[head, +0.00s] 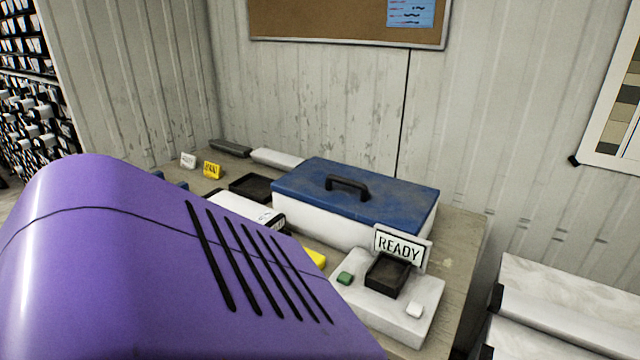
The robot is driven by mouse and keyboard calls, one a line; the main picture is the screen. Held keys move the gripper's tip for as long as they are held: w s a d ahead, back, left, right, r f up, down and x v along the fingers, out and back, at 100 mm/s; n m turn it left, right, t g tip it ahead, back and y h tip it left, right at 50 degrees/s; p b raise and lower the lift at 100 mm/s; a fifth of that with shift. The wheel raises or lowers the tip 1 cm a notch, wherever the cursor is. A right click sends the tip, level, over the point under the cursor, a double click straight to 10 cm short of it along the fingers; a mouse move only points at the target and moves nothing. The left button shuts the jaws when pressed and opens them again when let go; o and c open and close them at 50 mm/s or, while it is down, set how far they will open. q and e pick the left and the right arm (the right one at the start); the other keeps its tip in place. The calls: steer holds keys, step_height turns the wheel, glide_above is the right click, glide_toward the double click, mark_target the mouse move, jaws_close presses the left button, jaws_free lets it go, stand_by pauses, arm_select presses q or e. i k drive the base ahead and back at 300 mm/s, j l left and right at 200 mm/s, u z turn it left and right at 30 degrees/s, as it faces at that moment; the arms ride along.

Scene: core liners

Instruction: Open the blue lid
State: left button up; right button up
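The blue lid (400,201) sits closed and flat on a white box (315,224) on the worktable. A dark arched handle (347,184) stands on top of the lid, near its middle. Neither of my grippers shows in the head view, and nothing visible touches the lid or handle. A large purple body with dark slots fills the lower left of the view and hides the near left part of the table.
A white station with a READY sign (401,247) and a dark recess stands in front of the box. A dark tray (251,187) and yellow tag (212,170) lie to its left. A metal wall (320,100) stands behind. White long boxes (560,300) are at right.

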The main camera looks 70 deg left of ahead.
mark_target(370, 198)
steer(key=u, duration=1.7)
steer(key=j+u, duration=0.2)
steer(key=k+j+z, duration=0.1)
steer(key=j, duration=0.2)
steer(key=k+j, duration=0.1)
steer(key=j, duration=0.2)
steer(key=j+z, duration=0.05)
